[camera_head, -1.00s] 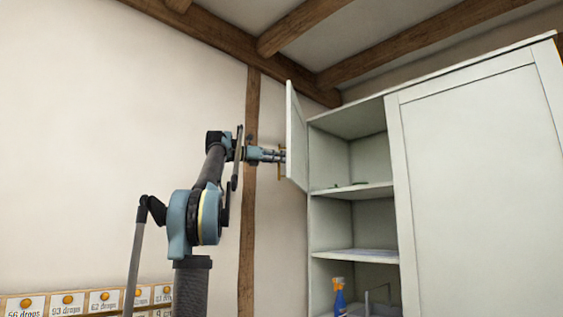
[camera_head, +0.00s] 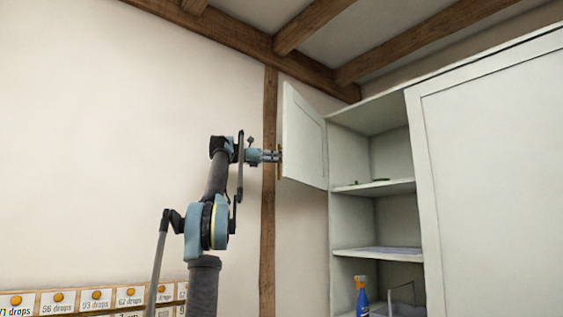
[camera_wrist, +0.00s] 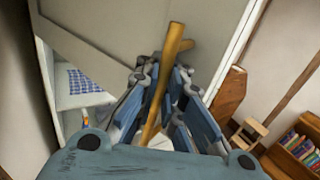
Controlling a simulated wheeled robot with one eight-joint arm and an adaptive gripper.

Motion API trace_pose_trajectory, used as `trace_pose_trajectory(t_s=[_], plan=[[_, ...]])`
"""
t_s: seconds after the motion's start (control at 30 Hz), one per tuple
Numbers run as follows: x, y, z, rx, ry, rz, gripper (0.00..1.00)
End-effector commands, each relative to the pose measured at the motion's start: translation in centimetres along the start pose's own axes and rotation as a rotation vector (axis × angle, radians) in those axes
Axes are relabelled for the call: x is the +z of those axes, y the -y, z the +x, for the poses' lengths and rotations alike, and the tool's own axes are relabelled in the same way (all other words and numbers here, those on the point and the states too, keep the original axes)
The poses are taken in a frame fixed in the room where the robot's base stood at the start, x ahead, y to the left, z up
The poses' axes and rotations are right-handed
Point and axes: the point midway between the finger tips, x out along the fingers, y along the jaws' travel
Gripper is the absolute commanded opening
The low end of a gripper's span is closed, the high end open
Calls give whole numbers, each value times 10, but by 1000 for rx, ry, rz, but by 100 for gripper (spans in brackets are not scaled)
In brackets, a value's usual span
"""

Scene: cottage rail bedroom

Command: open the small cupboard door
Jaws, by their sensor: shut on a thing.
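The small cupboard door (camera_head: 304,137) is the upper left door of a pale cabinet. It stands swung out wide, with the shelves behind it in plain view. My gripper (camera_head: 274,157) is at the door's free edge. In the wrist view the door's panel (camera_wrist: 100,25) fills the upper part. A long brass-coloured bar handle (camera_wrist: 174,50) runs between the fingers of my gripper (camera_wrist: 165,85), which are shut on it. The exact contact of the fingertips is partly hidden by the handle and fingers.
The open shelves (camera_head: 375,187) hold a blue spray bottle (camera_head: 361,292) with an orange top low down. A large closed door (camera_head: 495,170) is to the right. A wooden post (camera_head: 269,220) runs up the wall close behind my gripper. Books (camera_wrist: 303,150) show at the lower right.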

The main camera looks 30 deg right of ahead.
Motion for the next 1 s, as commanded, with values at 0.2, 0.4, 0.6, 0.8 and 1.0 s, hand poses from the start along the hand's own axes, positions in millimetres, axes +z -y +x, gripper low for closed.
trace_pose_trajectory(t_s=[0.2,0.4,0.6,0.8,1.0], plan=[[0,-7,-6,-38,-3,-1,0],[0,-11,-8,-57,-2,-1,0],[0,-13,-9,-68,-2,-1,0],[0,-14,-9,-71,-2,0,0],[0,-13,-8,-72,-2,0,0]])
